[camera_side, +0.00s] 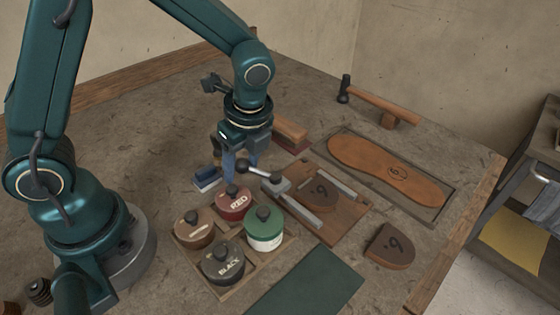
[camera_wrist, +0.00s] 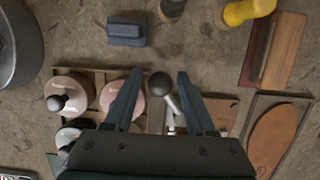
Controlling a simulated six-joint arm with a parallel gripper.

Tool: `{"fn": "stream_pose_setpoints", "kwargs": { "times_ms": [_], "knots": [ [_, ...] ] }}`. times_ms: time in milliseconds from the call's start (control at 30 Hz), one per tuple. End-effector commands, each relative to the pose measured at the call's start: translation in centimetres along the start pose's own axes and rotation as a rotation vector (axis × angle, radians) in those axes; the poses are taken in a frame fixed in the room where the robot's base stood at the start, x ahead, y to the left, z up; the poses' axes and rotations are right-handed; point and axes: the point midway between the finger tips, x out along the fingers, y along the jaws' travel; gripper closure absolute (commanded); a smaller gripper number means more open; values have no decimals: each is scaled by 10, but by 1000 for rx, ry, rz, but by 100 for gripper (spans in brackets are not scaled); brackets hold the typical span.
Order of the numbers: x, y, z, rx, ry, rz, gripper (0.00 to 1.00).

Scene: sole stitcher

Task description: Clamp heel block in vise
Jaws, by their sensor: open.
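The vise is a brown wooden board (camera_side: 345,222) with two pale metal jaw bars (camera_side: 301,211). A brown heel block marked 9 (camera_side: 322,191) sits between the bars. A lever with a dark ball knob (camera_side: 243,170) sticks out at the vise's left end; the knob also shows in the wrist view (camera_wrist: 160,84). My gripper (camera_side: 240,165) is open and empty, pointing down over the knob. In the wrist view its fingers (camera_wrist: 160,76) stand on either side of the knob, apart from it. A second heel block marked 9 (camera_side: 390,248) lies on the bench at the right.
A wooden crate (camera_side: 237,292) of lidded pots, including red, green and black ones, stands close to the lever.

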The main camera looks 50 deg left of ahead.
Motion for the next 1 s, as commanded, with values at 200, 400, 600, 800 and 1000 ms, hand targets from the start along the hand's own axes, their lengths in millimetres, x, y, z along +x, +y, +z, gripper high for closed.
{"fn": "stream_pose_setpoints", "kwargs": {
  "times_ms": [200, 400, 600, 800, 1000],
  "knots": [
    [0, 0, 0, 0, 0, 0, 57],
    [0, -2, 1, -1, 0, -1, 57],
    [1, -12, 4, -3, 1, -2, 57],
    [2, -20, 7, -2, 1, -1, 57],
    [2, -25, 9, -2, 1, -1, 57]
  ]
}}
